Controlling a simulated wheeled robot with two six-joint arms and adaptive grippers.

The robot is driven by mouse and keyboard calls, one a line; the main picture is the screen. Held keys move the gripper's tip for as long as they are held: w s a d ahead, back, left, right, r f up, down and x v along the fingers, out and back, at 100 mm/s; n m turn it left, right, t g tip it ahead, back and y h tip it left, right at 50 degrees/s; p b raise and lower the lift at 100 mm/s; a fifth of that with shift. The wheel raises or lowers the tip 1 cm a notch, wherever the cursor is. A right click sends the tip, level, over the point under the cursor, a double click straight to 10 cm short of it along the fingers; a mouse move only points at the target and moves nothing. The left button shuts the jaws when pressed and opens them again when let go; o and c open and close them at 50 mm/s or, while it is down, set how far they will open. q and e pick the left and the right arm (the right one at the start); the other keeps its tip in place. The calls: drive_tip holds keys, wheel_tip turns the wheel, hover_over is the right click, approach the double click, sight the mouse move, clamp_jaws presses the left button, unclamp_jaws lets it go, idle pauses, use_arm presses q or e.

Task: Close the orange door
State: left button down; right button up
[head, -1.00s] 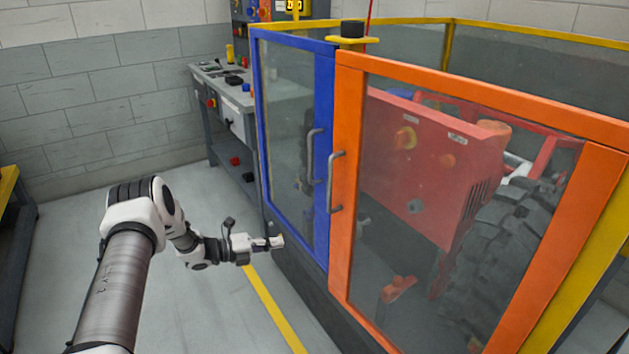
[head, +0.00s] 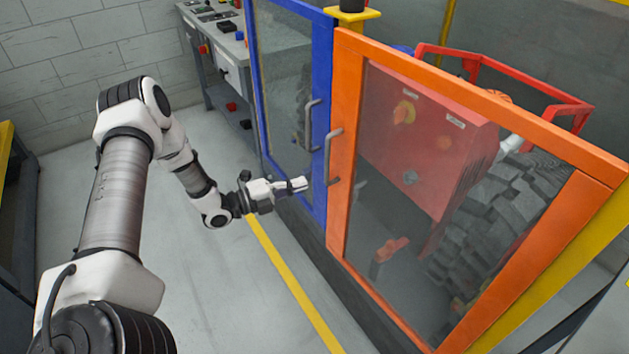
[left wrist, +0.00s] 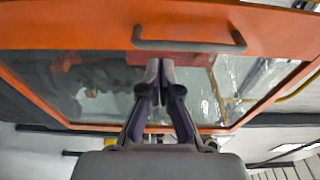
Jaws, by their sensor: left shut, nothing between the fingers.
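The orange door (head: 345,150) is a framed clear panel with a grey bar handle (head: 333,157) on its left edge. In the head view it stands beside the blue door (head: 320,120), their edges close together; I cannot tell if it is fully flush. My left gripper (head: 304,184) is shut and empty, in front of the blue door's lower frame, left of the orange door's handle. In the left wrist view the shut fingers (left wrist: 160,75) point at the orange door (left wrist: 75,30), just below its handle (left wrist: 190,46) in the picture. My right gripper is not in view.
A red machine (head: 425,140) and a large black tyre (head: 490,220) are behind the orange door. A workbench (head: 215,60) stands at the back left. Grey floor (head: 230,290) with a yellow line (head: 290,285) is clear in front of the doors.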

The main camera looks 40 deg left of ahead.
use_arm(q)
drive_tip(key=x, duration=0.4)
drive_tip(key=shift+w+d, duration=0.2)
drive_tip(key=shift+w, duration=0.15)
